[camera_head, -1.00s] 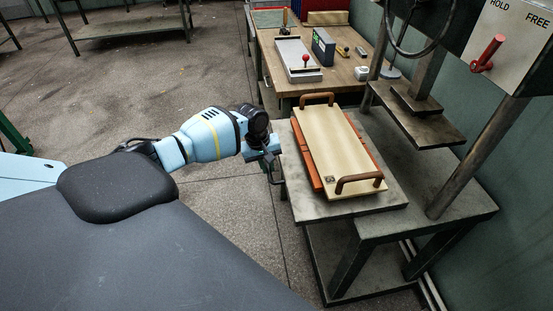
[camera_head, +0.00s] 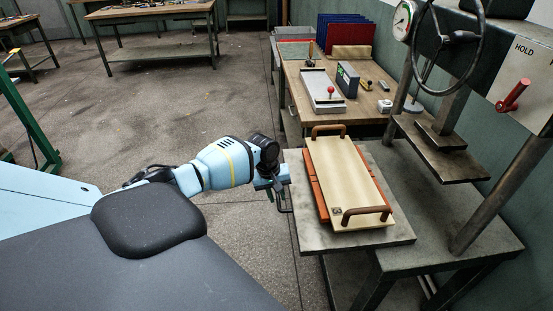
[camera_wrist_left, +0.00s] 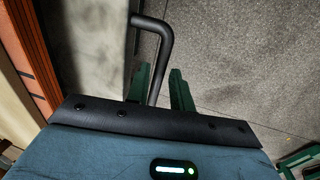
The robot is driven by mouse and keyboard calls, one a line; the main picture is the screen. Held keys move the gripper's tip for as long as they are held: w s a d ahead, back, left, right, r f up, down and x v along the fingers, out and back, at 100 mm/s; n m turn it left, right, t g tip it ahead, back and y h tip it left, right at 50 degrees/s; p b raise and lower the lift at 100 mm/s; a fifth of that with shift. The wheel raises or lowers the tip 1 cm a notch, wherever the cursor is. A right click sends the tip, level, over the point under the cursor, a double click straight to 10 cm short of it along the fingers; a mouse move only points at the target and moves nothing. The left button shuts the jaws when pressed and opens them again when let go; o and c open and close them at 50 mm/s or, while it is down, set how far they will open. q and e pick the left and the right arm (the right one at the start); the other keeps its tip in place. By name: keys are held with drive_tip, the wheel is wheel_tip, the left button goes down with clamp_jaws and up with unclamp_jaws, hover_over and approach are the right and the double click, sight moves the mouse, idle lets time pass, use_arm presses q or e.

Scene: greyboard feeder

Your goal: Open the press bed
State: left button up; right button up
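The press bed (camera_head: 394,235) is a grey plate drawn out to the left of the press, with its dark bar handle (camera_head: 284,201) on the left edge. The handle (camera_wrist_left: 157,27) also shows in the left wrist view, running between the green fingers. My left gripper (camera_head: 276,189) is at this handle, and its fingers (camera_wrist_left: 162,80) are closed around the bar. The finger contact is partly hidden. A cream board (camera_head: 345,175) with two brown handles lies on the bed over an orange-red layer. The press platen (camera_head: 445,163) hangs to the right, clear of the board. My right gripper is not in view.
The press stand (camera_head: 460,225) carries posts, a handwheel (camera_head: 447,45) and a HOLD/FREE panel with a red lever (camera_head: 513,95). A wooden bench (camera_head: 375,100) with tools stands behind. Open floor (camera_head: 150,110) lies to the left.

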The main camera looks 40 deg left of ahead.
use_arm(q)
drive_tip(key=shift+o, duration=0.8)
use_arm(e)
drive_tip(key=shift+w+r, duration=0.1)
use_arm(q)
drive_tip(key=shift+r, duration=0.1)
